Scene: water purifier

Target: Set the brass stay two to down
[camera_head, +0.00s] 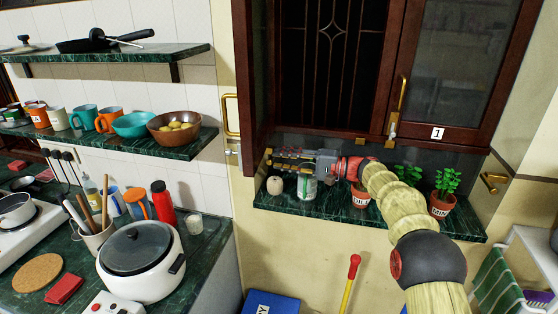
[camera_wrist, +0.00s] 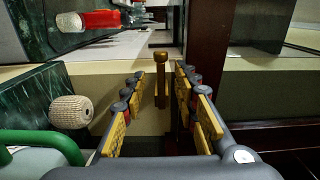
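A slim brass piece with a knobbed end (camera_wrist: 161,85), which looks like the brass stay, stands upright in the wrist view, between the fingertips and apparently beyond them. In the head view a small brass fitting (camera_head: 232,150) sits below a brass handle (camera_head: 230,115) at the edge of the open left window panel; I cannot tell for sure it is the same piece. No label "2" is readable. My gripper (camera_head: 270,160) points left above the sill, and its spread fingers also show in the wrist view (camera_wrist: 160,70). I see no contact with the brass piece.
The green marble sill (camera_head: 300,207) holds a white-and-green can (camera_head: 306,187), a twine ball (camera_head: 275,185) and potted herbs (camera_head: 440,203) close under my arm. The right panel, marked 1 (camera_head: 437,133), has its own brass stay (camera_head: 391,127).

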